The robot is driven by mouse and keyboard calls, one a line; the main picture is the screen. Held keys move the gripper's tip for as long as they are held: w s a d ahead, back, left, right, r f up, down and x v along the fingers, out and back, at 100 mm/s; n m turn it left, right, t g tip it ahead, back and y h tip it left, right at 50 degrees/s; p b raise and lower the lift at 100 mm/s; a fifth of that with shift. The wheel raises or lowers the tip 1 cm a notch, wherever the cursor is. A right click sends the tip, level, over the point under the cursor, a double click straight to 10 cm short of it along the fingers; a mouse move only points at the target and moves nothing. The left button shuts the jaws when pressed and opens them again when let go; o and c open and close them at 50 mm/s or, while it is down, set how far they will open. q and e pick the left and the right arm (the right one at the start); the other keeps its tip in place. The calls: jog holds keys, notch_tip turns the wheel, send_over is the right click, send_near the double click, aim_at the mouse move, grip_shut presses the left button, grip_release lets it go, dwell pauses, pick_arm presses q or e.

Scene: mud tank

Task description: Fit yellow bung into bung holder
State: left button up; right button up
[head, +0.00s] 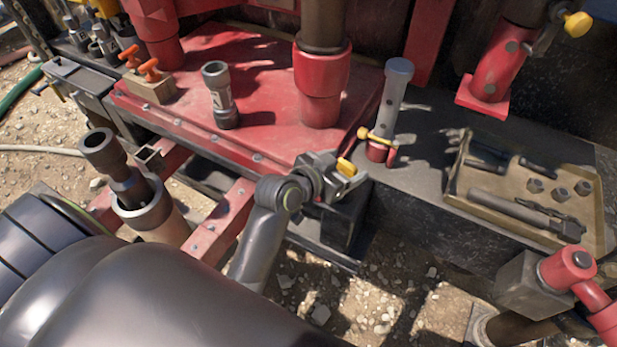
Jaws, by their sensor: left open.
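A small yellow piece (346,167), which looks like the yellow bung, shows at the right side of my left gripper, above a dark block. My left gripper (334,178) is open around or beside it; I cannot tell whether the jaws touch it. The gripper and wrist hide the bung's lower part. My right gripper is not in view.
A grey socket piece (220,95) and a red-based post (322,85) stand on the red deck (265,75). A grey tube (391,95) with a yellow clamp stands right of the gripper. A tan tool tray (455,180) lies right. Pipe fittings (118,170) stand left.

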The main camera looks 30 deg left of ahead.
pick_arm(q)
jog(key=v, duration=1.4)
jog(key=shift+s, duration=0.2)
jog(key=s+a+f+n+g+y+p, duration=0.1)
jog(key=a+f+n+g+y, duration=0.15)
jog(key=f, duration=1.25)
jog(key=s+a+f+n+g+y+p, duration=0.1)
jog(key=a+f+g, duration=0.25)
jog(key=f, duration=1.25)
jog(key=s+a+f+g+y, duration=0.1)
jog(key=s+a+f+g, duration=0.1)
jog(key=s+f, duration=0.8)
jog(key=s+a+f+g+y+p, duration=0.1)
jog(key=s+a+f+g, duration=0.1)
jog(key=s+f, duration=0.8)
jog(key=s+n+g, duration=0.1)
jog(key=s, duration=0.7)
jog(key=shift+s+a+f+g, duration=0.3)
jog(key=shift+s+a, duration=0.05)
jog(key=shift+a, duration=0.05)
